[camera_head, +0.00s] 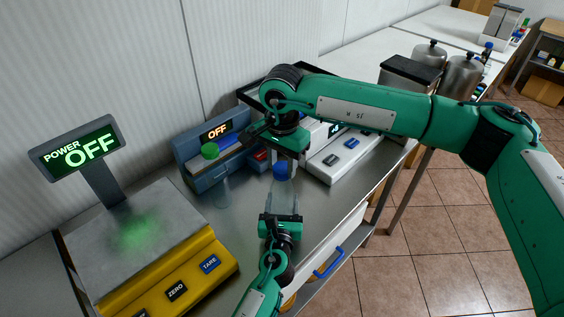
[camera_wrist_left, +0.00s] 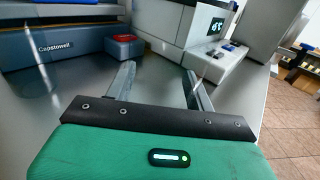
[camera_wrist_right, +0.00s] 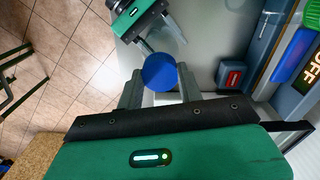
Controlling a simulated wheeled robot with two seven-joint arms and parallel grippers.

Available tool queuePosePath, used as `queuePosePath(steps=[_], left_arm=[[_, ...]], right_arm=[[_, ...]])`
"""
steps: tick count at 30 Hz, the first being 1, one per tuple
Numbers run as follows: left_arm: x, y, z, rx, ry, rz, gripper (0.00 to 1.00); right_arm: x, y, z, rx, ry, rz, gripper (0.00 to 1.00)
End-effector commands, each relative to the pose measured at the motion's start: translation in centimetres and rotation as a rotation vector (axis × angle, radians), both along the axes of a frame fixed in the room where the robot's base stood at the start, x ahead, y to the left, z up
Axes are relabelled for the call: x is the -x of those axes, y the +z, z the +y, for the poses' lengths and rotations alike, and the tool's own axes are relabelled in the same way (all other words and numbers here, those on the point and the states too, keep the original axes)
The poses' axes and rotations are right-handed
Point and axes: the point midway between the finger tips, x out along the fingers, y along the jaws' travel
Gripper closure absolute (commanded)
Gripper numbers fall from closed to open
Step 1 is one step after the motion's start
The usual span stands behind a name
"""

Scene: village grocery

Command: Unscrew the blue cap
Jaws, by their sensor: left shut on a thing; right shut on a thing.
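The blue cap (camera_head: 281,169) sits on top of a clear bottle (camera_head: 281,190) that is hard to make out against the steel counter. My right gripper (camera_head: 285,163) comes from above and is shut on the blue cap; the right wrist view shows the cap (camera_wrist_right: 160,72) between its two fingertips. My left gripper (camera_head: 281,196) comes from the front, lower down, and is shut on the clear bottle below the cap. In the left wrist view the left fingers (camera_wrist_left: 160,82) stand apart, and the clear bottle between them is barely visible.
Another clear bottle with a green cap (camera_head: 210,150) stands to the left. A blue device reading OFF (camera_head: 215,132) and a white one (camera_head: 345,155) stand behind. A yellow scale (camera_head: 190,265) with a POWER OFF display (camera_head: 80,147) is at the left. The counter's front edge is close.

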Motion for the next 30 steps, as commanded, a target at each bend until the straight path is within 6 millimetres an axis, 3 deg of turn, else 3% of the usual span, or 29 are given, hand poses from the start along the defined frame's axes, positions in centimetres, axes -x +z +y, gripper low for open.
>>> queuePosePath(steps=[21, 30], left_arm=[[0.02, 0.0, 0.01, 0.0, 0.0, 0.0, 1.0], [0.02, 0.0, -0.01, 0.0, 0.0, 0.0, 1.0]], right_arm=[[-0.11, 0.09, -0.07, 0.0, 1.131, -0.003, 0.9], [-0.11, 0.1, -0.07, 0.0, 1.403, -0.003, 0.91]])
